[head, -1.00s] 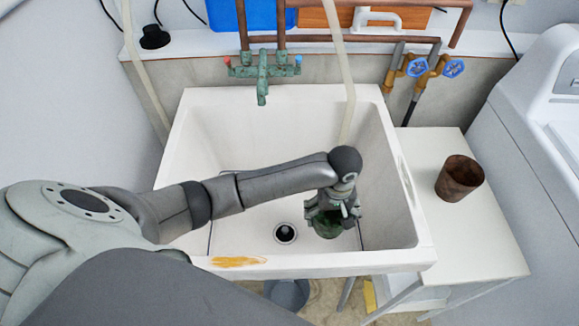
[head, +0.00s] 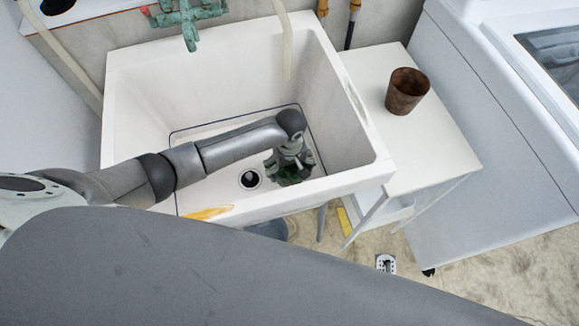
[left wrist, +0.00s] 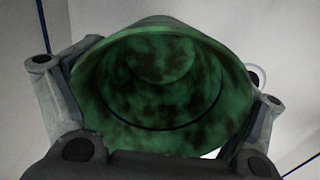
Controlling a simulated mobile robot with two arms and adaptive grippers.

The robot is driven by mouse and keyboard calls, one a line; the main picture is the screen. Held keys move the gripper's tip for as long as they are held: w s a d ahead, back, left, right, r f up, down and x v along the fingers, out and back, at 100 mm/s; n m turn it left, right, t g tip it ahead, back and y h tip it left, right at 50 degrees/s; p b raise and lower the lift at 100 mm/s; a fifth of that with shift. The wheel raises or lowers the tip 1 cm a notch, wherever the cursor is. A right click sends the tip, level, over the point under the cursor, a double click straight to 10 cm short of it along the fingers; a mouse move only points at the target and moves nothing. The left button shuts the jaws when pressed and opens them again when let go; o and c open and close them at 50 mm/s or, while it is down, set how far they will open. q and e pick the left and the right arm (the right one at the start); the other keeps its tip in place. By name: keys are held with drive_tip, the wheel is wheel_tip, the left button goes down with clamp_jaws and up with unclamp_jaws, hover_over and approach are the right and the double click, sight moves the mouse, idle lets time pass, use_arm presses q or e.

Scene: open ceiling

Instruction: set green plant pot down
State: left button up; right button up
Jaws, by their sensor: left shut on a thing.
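The green plant pot (left wrist: 150,85) fills the left wrist view, mottled dark and green, its open mouth toward the camera. My left gripper (left wrist: 160,110) is shut on it, with a finger on each side of the pot. In the head view the left gripper (head: 290,160) reaches down inside the white sink, right of the drain. The pot (head: 292,178) shows only partly there, under the gripper. Whether its base touches the sink floor cannot be told. My right gripper is not in view.
The white sink (head: 335,110) has high walls around the gripper, with a dark drain (head: 250,179) in its floor. A brown rusty pot (head: 406,91) stands on the white side table (head: 430,140) to the right. A green tap (head: 187,20) is at the back.

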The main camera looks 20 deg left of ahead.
use_arm(q)
drive_tip(key=shift+f, duration=0.15)
drive_tip(key=o, duration=0.7)
drive_tip(key=shift+o, duration=0.2)
wheel_tip(320, 180, up, 12)
drive_tip(key=p, duration=0.1)
drive_tip(key=shift+r, duration=0.2)
